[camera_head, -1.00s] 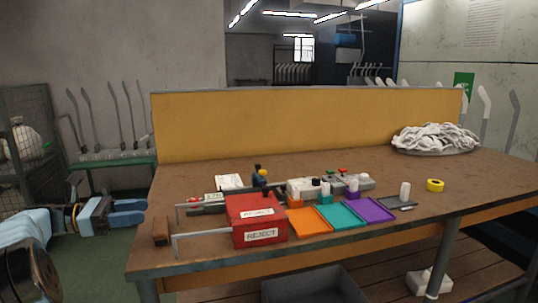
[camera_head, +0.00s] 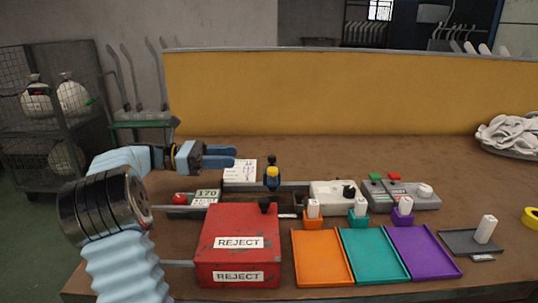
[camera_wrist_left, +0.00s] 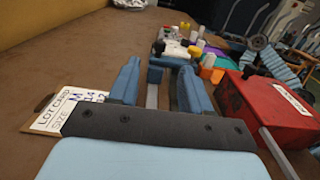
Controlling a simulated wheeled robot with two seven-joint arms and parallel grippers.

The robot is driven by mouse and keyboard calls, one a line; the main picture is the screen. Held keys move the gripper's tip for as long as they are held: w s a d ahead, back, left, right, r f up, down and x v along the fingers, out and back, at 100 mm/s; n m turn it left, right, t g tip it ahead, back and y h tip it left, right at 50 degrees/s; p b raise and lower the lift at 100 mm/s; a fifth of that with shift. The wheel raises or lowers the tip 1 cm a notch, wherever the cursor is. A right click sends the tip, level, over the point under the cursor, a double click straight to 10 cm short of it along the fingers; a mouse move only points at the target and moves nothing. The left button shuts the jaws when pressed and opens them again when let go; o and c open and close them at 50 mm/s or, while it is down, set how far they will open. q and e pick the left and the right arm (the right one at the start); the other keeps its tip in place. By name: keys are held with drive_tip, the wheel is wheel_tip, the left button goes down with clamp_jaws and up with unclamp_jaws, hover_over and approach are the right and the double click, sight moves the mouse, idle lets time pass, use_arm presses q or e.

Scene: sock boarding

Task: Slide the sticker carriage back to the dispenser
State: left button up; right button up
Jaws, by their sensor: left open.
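My left gripper (camera_head: 222,157) is open and empty above the table, pointing right; in the left wrist view its two blue fingers (camera_wrist_left: 158,82) are apart, with a grey rail showing between them. A small blue, yellow and black piece, apparently the sticker carriage (camera_head: 272,177), stands on the dark rail (camera_head: 297,185) to the right of the fingertips, apart from them. A black knob over a blue block (camera_wrist_left: 168,61) shows ahead of the fingers in the wrist view, likely the same piece. A white box with a black knob, possibly the dispenser (camera_head: 325,193), sits at the rail's right end. My right gripper does not show.
The red REJECT box (camera_head: 240,257) stands in front of the rail. The lot card (camera_head: 240,170) lies behind it. Orange (camera_head: 322,258), teal (camera_head: 374,255) and purple (camera_head: 422,252) trays lie right of the box. The table behind the rail is mostly clear.

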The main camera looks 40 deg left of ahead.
sight(265, 170)
use_arm(q)
drive_tip(key=b+x, duration=0.3)
drive_tip(key=x, duration=0.6)
drive_tip(key=shift+w+d+f, duration=0.1)
drive_tip(key=shift+w+d, duration=0.1)
drive_tip(key=shift+d, duration=0.05)
drive_tip(key=shift+w+d, duration=0.15)
drive_tip(key=shift+d, duration=0.05)
clamp_jaws()
